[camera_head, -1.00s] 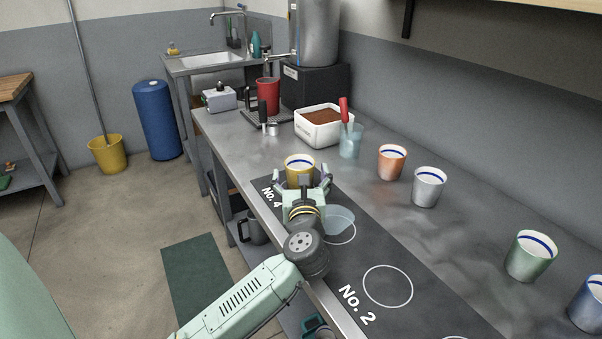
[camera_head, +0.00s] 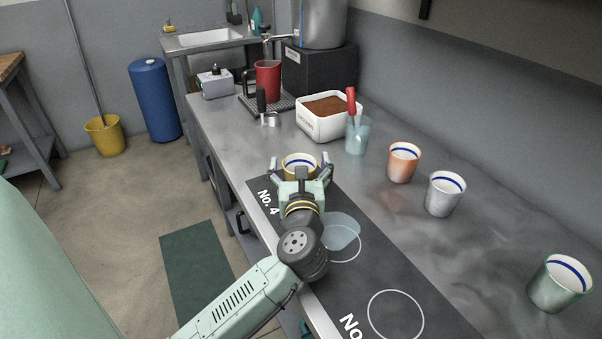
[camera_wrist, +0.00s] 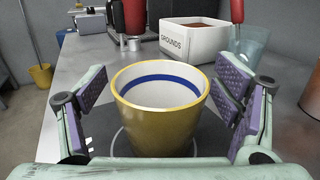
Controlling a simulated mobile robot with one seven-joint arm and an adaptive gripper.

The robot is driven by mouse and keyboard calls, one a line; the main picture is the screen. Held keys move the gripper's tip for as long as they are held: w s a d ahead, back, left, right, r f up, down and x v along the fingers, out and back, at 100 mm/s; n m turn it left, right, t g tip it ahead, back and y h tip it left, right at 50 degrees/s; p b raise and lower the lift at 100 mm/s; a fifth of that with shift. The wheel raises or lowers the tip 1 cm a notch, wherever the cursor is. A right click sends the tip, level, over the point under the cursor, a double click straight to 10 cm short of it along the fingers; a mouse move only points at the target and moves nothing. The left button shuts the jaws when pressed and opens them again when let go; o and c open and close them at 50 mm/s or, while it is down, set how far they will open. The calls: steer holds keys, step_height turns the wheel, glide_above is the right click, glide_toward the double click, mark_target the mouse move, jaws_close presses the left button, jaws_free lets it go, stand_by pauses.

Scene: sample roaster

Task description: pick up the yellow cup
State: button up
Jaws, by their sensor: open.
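The yellow cup (camera_wrist: 160,122) stands upright in the wrist view, with a white inside and a blue band below its rim. It stands at the No. 4 end of the dark mat, on a white ring. In the head view the cup (camera_head: 299,161) is mostly hidden behind my gripper (camera_head: 301,171). In the wrist view my gripper (camera_wrist: 163,105) shows gaps between both pads and the cup's wall.
A white grounds box (camera_head: 327,128) and a clear cup with a red-handled tool (camera_head: 358,137) stand behind. Orange (camera_head: 403,163), white (camera_head: 444,195) and green (camera_head: 559,285) cups stand to the right. A translucent bluish round thing (camera_head: 341,231) lies close beside my wrist.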

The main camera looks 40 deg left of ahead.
steer(key=shift+c, duration=0.4)
steer(key=c, duration=1.3)
